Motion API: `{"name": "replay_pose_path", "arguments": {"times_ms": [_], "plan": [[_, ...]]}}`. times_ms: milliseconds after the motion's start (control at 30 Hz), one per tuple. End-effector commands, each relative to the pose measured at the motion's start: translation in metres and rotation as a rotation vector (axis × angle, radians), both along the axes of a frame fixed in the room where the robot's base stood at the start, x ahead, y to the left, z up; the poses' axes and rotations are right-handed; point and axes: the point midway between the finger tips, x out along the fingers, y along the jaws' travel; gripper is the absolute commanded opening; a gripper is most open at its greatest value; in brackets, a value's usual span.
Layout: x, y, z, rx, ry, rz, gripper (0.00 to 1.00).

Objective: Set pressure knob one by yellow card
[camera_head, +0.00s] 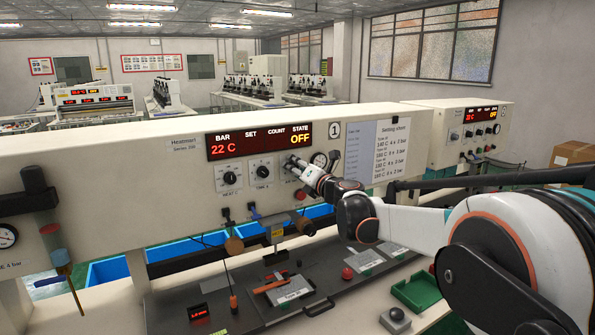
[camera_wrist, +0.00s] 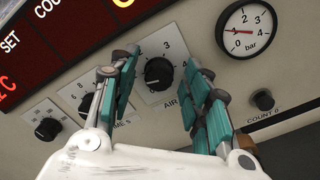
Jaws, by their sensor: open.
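My gripper (camera_head: 292,163) is at the front of the machine numbered 1. In the wrist view my gripper (camera_wrist: 161,66) is open, with its fingers on either side of a black knob (camera_wrist: 158,73) marked AIR. I cannot tell whether the fingers touch it.
The heat knob (camera_head: 229,178) and time knob (camera_head: 262,172) sit left of my gripper. The display (camera_head: 259,141) reads 22 C and OFF. A settings sheet (camera_head: 375,152) is right of the gauge.

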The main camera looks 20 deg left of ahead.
Motion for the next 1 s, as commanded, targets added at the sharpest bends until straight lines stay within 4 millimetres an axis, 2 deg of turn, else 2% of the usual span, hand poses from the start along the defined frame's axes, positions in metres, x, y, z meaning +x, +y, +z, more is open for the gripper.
{"name": "replay_pose_path", "arguments": {"times_ms": [167, 200, 367, 400, 767, 1000], "plan": [[0.0, 0.0001, 0.0002, 0.0, 0.0, 0.0, 0.44], [0.0, 0.0, 0.0001, 0.0, 0.0, 0.0, 0.39], [-0.0001, 0.0, 0.0001, 0.0, 0.0, 0.0, 0.03], [-0.0001, 0.0, 0.0001, 0.0, 0.0, 0.0, 0.0], [0.0001, -0.0002, 0.0004, 0.023, 0.027, 0.0, 0.0], [0.0005, -0.0004, 0.0007, 0.109, 0.128, 0.0, 0.0]]}}
